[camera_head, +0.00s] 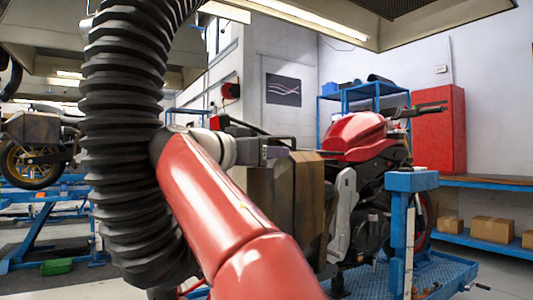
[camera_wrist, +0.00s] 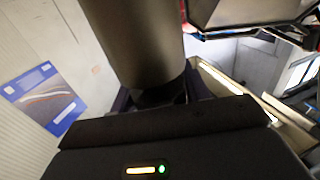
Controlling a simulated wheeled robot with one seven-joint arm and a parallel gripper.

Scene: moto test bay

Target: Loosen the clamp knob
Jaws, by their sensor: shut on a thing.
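My gripper (camera_head: 274,151) is at the end of my red arm, in the middle of the head view, level with the top of a brown-black side case on the red motorcycle. In the wrist view my gripper (camera_wrist: 160,96) has its two purplish fingers on either side of a small dark part, which I take to be the clamp knob (camera_wrist: 163,97). The fingers are shut on it and hide most of it. A wide dark grey-brown cylinder (camera_wrist: 135,40) rises just beyond it. In the head view I cannot make out the knob.
A thick black ribbed hose (camera_head: 125,130) hangs at the left, close behind my arm. The red motorcycle (camera_head: 355,140) stands on a blue lift (camera_head: 440,275). A blue post (camera_head: 410,181) stands at its right. A workbench (camera_head: 490,182) lines the right wall.

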